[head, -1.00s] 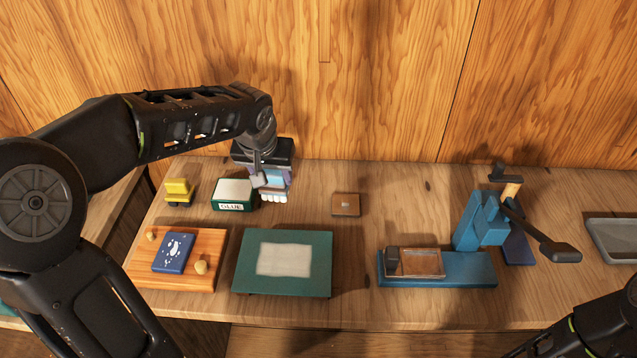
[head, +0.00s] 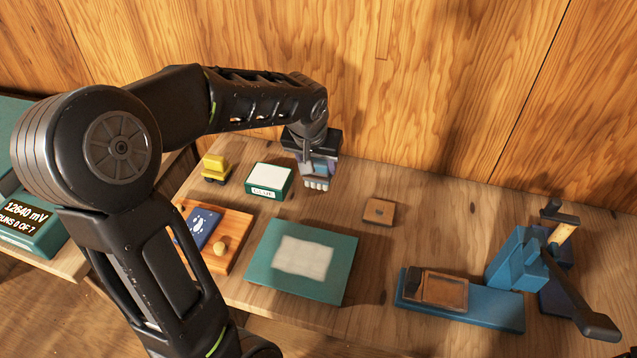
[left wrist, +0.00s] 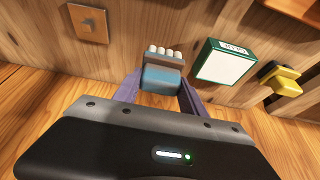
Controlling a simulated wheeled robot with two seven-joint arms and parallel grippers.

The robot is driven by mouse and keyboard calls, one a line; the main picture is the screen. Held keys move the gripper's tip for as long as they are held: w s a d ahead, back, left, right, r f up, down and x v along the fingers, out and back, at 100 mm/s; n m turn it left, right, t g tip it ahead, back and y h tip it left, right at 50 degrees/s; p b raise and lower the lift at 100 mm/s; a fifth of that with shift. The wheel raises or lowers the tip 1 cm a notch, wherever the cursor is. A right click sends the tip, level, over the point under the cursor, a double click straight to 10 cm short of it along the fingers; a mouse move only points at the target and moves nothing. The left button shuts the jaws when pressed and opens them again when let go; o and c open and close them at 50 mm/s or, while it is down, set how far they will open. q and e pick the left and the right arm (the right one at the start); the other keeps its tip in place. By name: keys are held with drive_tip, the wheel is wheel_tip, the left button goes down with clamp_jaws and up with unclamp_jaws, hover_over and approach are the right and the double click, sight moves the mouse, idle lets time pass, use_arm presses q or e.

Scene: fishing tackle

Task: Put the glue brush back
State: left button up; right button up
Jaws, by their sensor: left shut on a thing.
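The glue brush (left wrist: 162,72) has a blue body and a row of white bristle tufts. In the left wrist view it sits between the two fingers of my left gripper (left wrist: 158,88), which is shut on it. In the head view my left gripper (head: 318,172) holds the brush with its white bristles (head: 316,184) pointing down, near the back of the bench. The green glue box (head: 268,180) with a pale top stands just left of the brush; it also shows in the left wrist view (left wrist: 222,62). I cannot tell whether the bristles touch the bench. My right gripper is out of view.
A yellow item (head: 215,168) stands left of the glue box. In front are a wooden board (head: 236,238) with a blue card, and a green mat (head: 262,268) with a pale sheet. A small brown block (head: 379,211) and a blue press (head: 520,262) stand to the right.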

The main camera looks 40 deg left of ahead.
sight(317, 175)
use_arm(q)
drive_tip(key=shift+f, duration=1)
drive_tip(key=shift+f, duration=1.85)
drive_tip(key=shift+f, duration=0.1)
drive_tip(key=shift+f, duration=0.15)
drive_tip(key=o, duration=1.2)
drive_tip(key=shift+r, duration=0.2)
drive_tip(key=shift+s+r, duration=0.1)
drive_tip(key=shift+r, duration=0.45)
drive_tip(key=v, duration=1.1)
